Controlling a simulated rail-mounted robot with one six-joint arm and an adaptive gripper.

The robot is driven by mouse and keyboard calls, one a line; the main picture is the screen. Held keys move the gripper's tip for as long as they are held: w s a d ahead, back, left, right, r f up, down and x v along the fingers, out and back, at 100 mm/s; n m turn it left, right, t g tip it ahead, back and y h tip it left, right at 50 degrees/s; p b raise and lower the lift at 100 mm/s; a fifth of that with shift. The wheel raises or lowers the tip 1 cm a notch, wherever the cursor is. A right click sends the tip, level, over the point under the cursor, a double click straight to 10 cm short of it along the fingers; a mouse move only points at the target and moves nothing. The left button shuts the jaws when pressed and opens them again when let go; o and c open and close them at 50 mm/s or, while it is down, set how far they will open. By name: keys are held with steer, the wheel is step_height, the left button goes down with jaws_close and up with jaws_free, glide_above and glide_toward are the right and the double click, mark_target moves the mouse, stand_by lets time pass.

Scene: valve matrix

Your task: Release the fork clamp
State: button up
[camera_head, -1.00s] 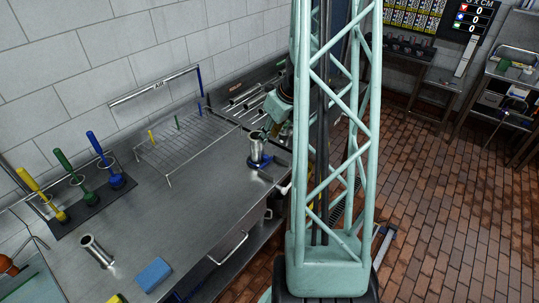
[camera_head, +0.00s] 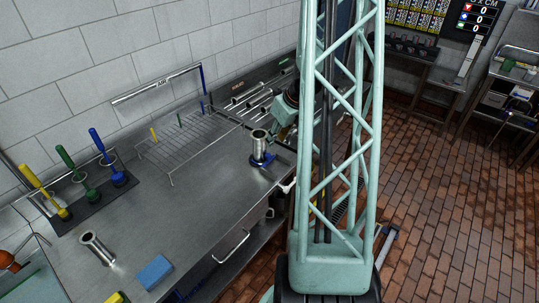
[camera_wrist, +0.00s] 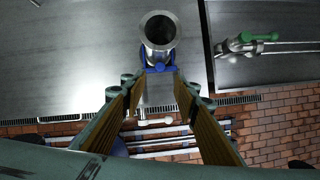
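A short upright metal pipe (camera_head: 259,145) with a flanged open top stands near the far right end of the steel bench. A blue fork-like piece (camera_head: 263,161), apparently the fork clamp, is around or against its lower part. In the wrist view the pipe (camera_wrist: 159,40) is at top centre, with the blue piece (camera_wrist: 159,68) at its near side. My gripper (camera_wrist: 158,82) is open, its two fingers apart, pointing at the blue piece. Nothing shows between them, and I cannot tell whether they touch it. In the head view my column hides most of the gripper.
A second metal pipe (camera_head: 97,248), a blue sponge (camera_head: 155,272) and a wire rack (camera_head: 185,140) are on the bench. Yellow, green and blue brushes stand at left. In the wrist view a green-handled valve part (camera_wrist: 246,40) lies right of the pipe. The brick floor is open at right.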

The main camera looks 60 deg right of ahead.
mark_target(269, 155)
steer(key=b+x, duration=0.3)
steer(key=x, duration=0.9)
steer(key=shift+d, duration=0.1)
steer(key=shift+b, duration=0.3)
jaws_close()
